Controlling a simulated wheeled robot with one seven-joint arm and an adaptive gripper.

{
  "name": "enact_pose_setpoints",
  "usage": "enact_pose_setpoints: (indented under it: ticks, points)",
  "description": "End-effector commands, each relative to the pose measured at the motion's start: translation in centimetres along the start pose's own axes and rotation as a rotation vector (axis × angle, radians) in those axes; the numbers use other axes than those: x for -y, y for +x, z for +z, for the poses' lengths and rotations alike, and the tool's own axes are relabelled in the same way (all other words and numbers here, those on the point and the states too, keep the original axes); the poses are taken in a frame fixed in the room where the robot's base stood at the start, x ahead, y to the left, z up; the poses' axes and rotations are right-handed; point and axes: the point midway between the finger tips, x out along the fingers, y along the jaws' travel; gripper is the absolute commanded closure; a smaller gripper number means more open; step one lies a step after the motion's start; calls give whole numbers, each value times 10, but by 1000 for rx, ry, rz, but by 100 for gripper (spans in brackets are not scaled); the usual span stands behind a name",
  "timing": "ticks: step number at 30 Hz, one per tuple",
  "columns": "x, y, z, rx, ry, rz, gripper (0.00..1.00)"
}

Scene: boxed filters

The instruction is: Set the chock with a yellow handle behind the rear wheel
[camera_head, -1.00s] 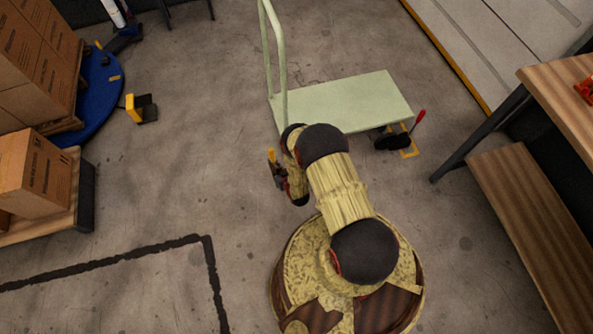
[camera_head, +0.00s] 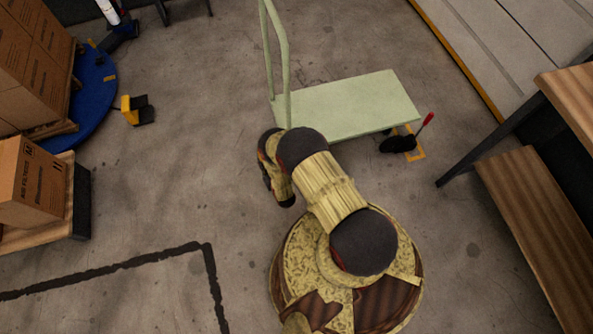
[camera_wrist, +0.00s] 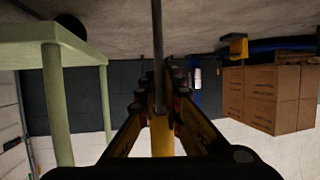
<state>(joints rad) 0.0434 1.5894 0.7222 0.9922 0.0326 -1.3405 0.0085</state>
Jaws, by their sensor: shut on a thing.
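In the wrist view, which looks upside down, my gripper (camera_wrist: 160,100) is shut on the yellow handle (camera_wrist: 162,135) of the chock. A thin dark rod (camera_wrist: 158,50) runs up from the handle; the chock's body is not visible. In the head view my wrist hides the fingers and the chock. The pale green cart (camera_head: 350,107) stands just beyond my wrist; its deck (camera_wrist: 30,52) and a dark wheel (camera_wrist: 70,24) show in the wrist view.
A yellow and black object (camera_head: 137,110) stands on the floor at left, near stacked cartons (camera_head: 38,65) and a blue round base (camera_head: 97,95). A wooden bench (camera_head: 525,210) is at right.

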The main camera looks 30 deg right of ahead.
Motion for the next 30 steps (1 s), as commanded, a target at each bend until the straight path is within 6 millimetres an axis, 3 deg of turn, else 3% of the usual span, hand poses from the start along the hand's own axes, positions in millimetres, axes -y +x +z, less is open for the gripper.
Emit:
enact_pose_setpoints:
  ticks: [16,30]
  points:
    - [-86,2,48,-5,5,7,100]
    - [-114,2,63,-4,4,5,100]
